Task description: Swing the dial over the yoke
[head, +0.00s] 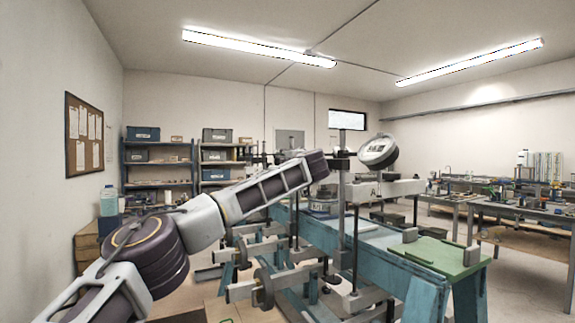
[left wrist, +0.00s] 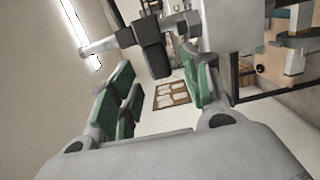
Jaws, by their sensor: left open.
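The dial (head: 378,150), a round gauge with a pale face and dark rim, sits high beside the top of a grey post in the head view, tilted. I cannot tell for certain which part is the yoke. My left arm reaches in from the left toward the post top; its gripper is mostly hidden behind my arm there. In the left wrist view my left gripper (left wrist: 160,85) is open, its green-padded fingers apart with nothing held between them. A grey bar with a dark block (left wrist: 152,47) lies beyond the fingers. My right gripper is not in view.
A blue-green bench (head: 375,257) carries the posts and a green plate (head: 447,254). Several grey lever arms with weights (head: 265,287) stick out from its near side. Shelves with bins (head: 142,133) stand behind, and cluttered tables are at right. Open floor lies between.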

